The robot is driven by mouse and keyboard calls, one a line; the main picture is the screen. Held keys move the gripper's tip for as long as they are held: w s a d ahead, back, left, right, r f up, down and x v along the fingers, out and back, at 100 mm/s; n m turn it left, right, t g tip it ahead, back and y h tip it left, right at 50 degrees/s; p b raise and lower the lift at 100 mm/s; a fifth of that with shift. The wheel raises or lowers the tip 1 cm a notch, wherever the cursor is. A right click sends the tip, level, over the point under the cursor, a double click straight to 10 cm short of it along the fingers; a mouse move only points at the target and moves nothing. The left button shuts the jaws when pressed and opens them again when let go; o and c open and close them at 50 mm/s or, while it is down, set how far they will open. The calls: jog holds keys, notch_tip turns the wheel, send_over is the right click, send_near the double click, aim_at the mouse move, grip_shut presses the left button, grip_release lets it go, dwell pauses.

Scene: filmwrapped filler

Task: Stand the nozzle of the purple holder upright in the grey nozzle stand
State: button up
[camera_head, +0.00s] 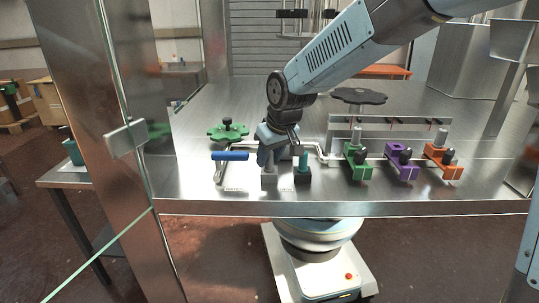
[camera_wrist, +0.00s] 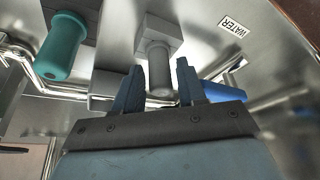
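The purple holder (camera_head: 402,163) is at the right on the metal worktop, between the green and orange ones. A dark knob shows on it; I see no nozzle standing up from it. The grey nozzle stand (camera_head: 269,182) is near the front edge, below my gripper (camera_head: 272,150). In the wrist view a grey nozzle (camera_wrist: 159,70) stands on the grey stand (camera_wrist: 158,27). It lies between the fingertips of my gripper (camera_wrist: 158,80), which is open with a gap on both sides.
A teal nozzle (camera_head: 303,160) in a black stand (camera_head: 302,177) is close to the right of the grey stand. The green holder (camera_head: 358,163) and orange holder (camera_head: 442,163) flank the purple one. A blue-handled lever (camera_head: 230,156) and green handwheel (camera_head: 228,131) are at left.

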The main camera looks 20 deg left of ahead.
jog(key=shift+o, duration=1.1)
jog(key=shift+r, duration=0.15)
jog(key=v, duration=1.3)
jog(key=s+d+r+m+t+h, duration=0.1)
jog(key=s+d+m, duration=0.1)
jog(key=d, duration=0.8)
jog(key=s+d+r+m+t+h, duration=0.1)
jog(key=d+m, duration=0.2)
jog(key=d, duration=0.7)
jog(key=s+d+f+m, duration=0.2)
jog(key=s+d, duration=0.4)
jog(key=d, duration=0.2)
jog(key=s+d+f+m+h, duration=0.1)
jog(key=s+d+f+m, duration=0.1)
jog(key=s+d, duration=0.4)
jog(key=shift+d+f+m+t, duration=0.25)
jog(key=shift+d+m+t, duration=0.2)
jog(key=shift+d, duration=0.7)
